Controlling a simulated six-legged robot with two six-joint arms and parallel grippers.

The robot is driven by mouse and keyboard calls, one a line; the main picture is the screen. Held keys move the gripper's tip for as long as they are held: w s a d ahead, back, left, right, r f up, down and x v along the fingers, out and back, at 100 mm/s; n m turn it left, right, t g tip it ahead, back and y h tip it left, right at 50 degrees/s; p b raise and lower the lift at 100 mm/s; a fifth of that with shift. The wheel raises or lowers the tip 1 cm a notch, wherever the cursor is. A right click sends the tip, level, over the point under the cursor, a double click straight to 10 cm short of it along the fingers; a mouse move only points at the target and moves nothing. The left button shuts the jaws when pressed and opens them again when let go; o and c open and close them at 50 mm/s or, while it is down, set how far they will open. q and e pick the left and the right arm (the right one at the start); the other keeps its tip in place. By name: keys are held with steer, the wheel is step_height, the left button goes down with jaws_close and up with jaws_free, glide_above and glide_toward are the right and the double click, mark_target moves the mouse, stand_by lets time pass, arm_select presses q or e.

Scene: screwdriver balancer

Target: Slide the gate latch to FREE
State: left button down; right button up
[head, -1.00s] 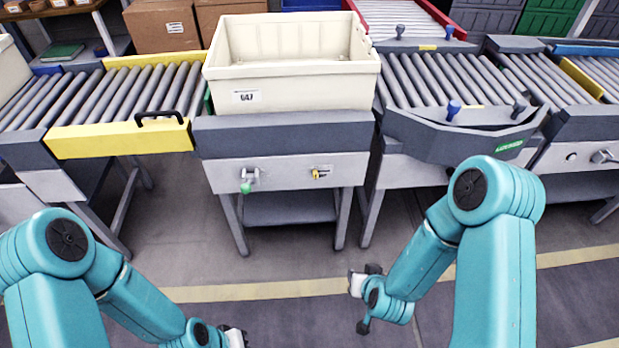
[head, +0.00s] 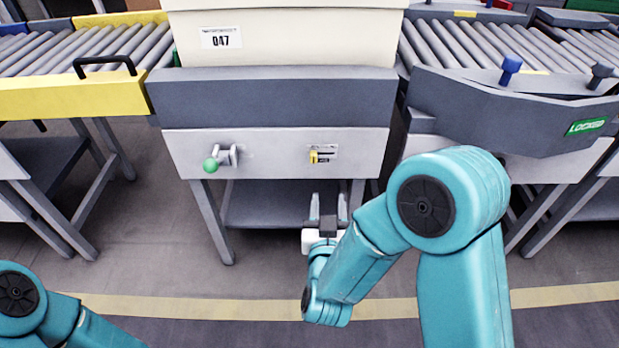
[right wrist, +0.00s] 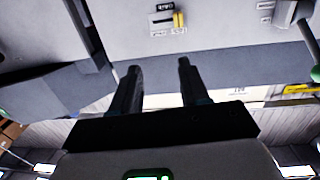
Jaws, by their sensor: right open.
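A small yellow latch slider (head: 313,157) sits at the left end of a short slot on the grey front panel (head: 270,170) of the middle station. In the right wrist view the yellow slider (right wrist: 179,19) is near the top, beside a small label plate whose lettering I cannot read. My right gripper (head: 328,205) is below and in front of the panel, apart from the slider. Its two fingers (right wrist: 158,68) are spread with nothing between them. My left gripper is out of the head view; only part of that arm shows at lower left.
A lever with a green knob (head: 211,164) sticks out left of the slider. A cream bin (head: 300,38) marked 047 stands above. A yellow gate with a black handle (head: 104,65) is at left. A green LOCKED sign (head: 586,126) is at right. Floor in front is clear.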

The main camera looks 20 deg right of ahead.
step_height(320, 180, down, 2)
steer(key=a+b, duration=0.2)
steer(key=y+b, duration=0.1)
steer(key=b, duration=0.3)
glide_toward(313, 159)
steer(key=shift+n+t, duration=0.3)
steer(key=shift+t, duration=0.1)
steer(key=x, duration=0.4)
steer(key=f+x, duration=0.1)
steer(key=x, duration=0.2)
steer(key=shift+d, duration=0.1)
steer(key=shift+x, duration=0.75)
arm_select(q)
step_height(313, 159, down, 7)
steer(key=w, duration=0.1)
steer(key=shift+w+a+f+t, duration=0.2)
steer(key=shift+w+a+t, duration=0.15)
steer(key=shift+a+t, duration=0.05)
arm_select(e)
steer(key=shift+r, duration=0.1)
jaws_close()
